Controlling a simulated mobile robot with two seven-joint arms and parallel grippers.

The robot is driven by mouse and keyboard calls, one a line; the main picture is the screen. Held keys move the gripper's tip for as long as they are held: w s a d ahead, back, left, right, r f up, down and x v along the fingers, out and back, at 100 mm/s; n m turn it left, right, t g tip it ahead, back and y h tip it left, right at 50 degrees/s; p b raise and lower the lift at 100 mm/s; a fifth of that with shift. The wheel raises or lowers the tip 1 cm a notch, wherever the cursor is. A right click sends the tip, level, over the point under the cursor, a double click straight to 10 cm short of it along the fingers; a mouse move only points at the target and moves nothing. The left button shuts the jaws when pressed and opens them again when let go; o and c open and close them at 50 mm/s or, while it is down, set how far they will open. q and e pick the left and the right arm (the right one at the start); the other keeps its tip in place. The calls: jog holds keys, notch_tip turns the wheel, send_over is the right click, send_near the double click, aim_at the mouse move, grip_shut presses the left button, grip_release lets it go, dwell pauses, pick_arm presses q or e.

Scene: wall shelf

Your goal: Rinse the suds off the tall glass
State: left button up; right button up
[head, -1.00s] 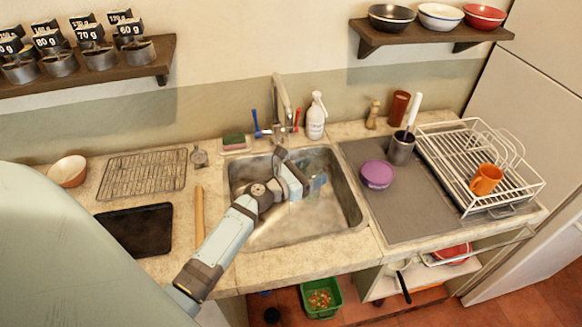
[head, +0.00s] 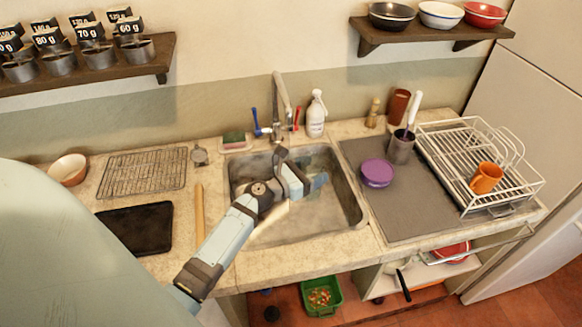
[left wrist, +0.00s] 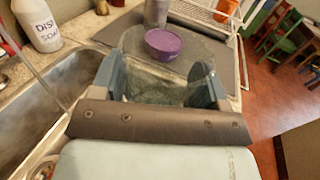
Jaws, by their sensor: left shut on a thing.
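The tall glass (left wrist: 155,82) is clear and hard to make out. In the left wrist view it lies between the two blue fingers of my left gripper (left wrist: 158,85), which is shut on it. In the head view my left gripper (head: 312,186) is over the right part of the metal sink (head: 270,235), in front of the faucet (head: 284,98). The glass is mostly hidden there. I cannot tell whether suds are on it or whether water runs. The right gripper is not in view.
A soap bottle (head: 316,116) and a sponge (head: 234,140) stand behind the sink. Right of it, a grey mat (head: 410,210) holds a purple-lidded tub (head: 377,173). A white dish rack (head: 510,193) with an orange mug (head: 486,178) stands farther right.

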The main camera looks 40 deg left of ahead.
aim_at(315, 172)
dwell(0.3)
pick_arm(q)
jog(key=d+r+p, duration=0.1)
jog(key=s+d+r+p, duration=0.1)
jog(key=d+r+p, duration=0.1)
jog(key=shift+p, duration=0.3)
jog(key=shift+s+d+r, duration=0.2)
jog(key=shift+d+r, duration=0.35)
jog(key=shift+d, duration=0.35)
